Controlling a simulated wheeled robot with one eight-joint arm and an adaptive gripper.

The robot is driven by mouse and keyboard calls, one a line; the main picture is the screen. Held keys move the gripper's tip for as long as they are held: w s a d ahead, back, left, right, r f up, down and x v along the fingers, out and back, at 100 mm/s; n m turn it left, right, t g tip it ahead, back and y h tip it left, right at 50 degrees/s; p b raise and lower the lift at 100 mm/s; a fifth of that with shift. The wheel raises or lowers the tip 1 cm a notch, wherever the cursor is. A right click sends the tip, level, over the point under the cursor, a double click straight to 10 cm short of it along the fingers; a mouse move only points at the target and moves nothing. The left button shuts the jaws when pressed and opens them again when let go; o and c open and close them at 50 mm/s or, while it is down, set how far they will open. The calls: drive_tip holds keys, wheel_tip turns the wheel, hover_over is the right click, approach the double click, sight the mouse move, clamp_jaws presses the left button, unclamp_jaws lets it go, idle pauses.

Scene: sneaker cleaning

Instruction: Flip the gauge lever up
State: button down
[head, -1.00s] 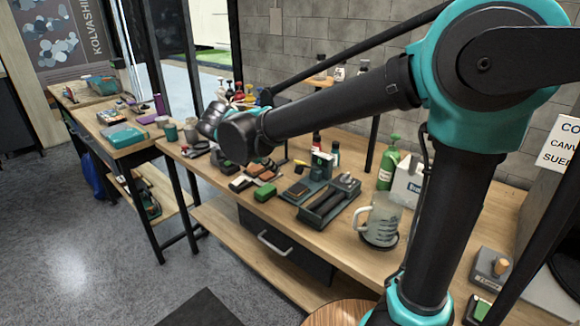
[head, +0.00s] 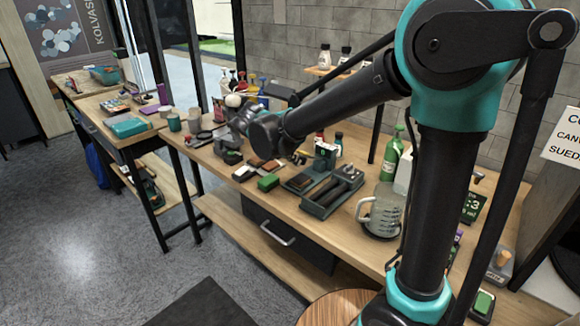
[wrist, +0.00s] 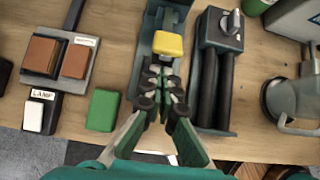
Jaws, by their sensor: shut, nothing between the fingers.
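A yellow block (wrist: 168,44), which looks like the lever's grip, sits on a narrow dark green fixture (wrist: 148,42) in the wrist view. I cannot tell whether it is the gauge lever or how far it is tilted. My gripper (wrist: 164,78) is shut and empty, its fingertips just below the yellow block in the picture; contact is unclear. In the head view the fixture's upright dark green panel (head: 325,157) stands on the bench beside my gripper (head: 301,157), partly hidden by it.
A dark tray with two rollers and a silver knob (wrist: 234,22) lies close right of the fixture. A green block (wrist: 102,110), brown blocks (wrist: 42,54) and a white LAMP switch (wrist: 34,116) lie left. A glass jug (wrist: 292,100) stands further right.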

drive_tip(key=shift+w+d+r, duration=0.15)
drive_tip(key=shift+r, duration=0.15)
drive_tip(key=shift+r, duration=0.1)
drive_tip(key=w+d+r+g+y, duration=0.1)
drive_tip(key=w+r+g, duration=0.1)
drive_tip(key=w+d+r+g+y, duration=0.3)
drive_tip(key=w+r+g, duration=0.1)
drive_tip(key=r, duration=0.1)
drive_tip(key=shift+d+y, duration=0.4)
drive_tip(key=shift+w+d+r, duration=0.3)
drive_tip(key=shift+w+d, duration=0.25)
drive_tip(key=shift+w, duration=0.2)
drive_tip(key=shift+w+d+r, duration=0.3)
drive_tip(key=shift+w+d, duration=0.2)
drive_tip(key=shift+w, duration=0.3)
